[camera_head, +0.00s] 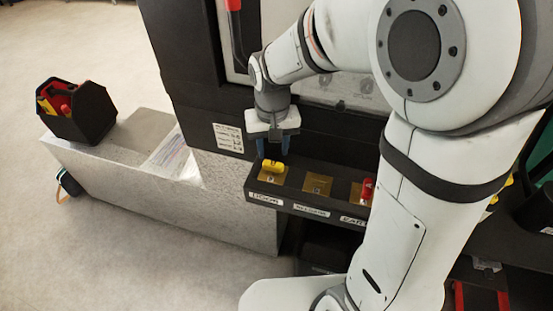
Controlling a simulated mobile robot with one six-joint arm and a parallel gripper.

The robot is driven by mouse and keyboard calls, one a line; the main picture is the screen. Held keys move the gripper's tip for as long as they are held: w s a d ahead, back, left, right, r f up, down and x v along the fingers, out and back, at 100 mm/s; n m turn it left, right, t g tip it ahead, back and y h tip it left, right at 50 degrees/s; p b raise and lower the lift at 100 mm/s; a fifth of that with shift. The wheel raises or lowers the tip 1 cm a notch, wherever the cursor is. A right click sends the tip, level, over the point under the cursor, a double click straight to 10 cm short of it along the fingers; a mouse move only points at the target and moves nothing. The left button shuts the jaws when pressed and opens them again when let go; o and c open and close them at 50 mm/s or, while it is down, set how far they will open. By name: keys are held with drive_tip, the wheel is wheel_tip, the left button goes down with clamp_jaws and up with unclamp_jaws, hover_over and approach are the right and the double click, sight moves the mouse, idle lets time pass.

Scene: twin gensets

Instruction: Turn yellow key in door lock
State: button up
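The yellow key (273,166) sits at the left brass plate of a black lock strip (250,181), above a white label that seems to read "DOOR". Its yellow head lies sideways across the plate. My gripper (272,151) points down just above and behind the yellow key. Its two blue fingers are apart with nothing visible between them. It appears clear of the key, but the exact height gap is hard to judge. The key's shaft and the keyhole are hidden.
A bare brass plate (317,185) is in the strip's middle, and a red key (367,189) stands to its right, partly beside my arm. A black box (84,112) with red and yellow items stands on the grey ledge (128,156).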

sight(273, 164)
drive_tip(key=n, duration=0.6)
drive_tip(key=shift+n, duration=0.3)
drive_tip(key=n, duration=0.5)
drive_tip(key=shift+f, duration=0.25)
drive_tip(key=shift+f+n+b, duration=0.2)
drive_tip(key=shift+n+b, duration=0.2)
drive_tip(key=shift+n, duration=0.3)
wheel_tip(273, 164, down, 5)
drive_tip(key=b, duration=0.4)
clamp_jaws()
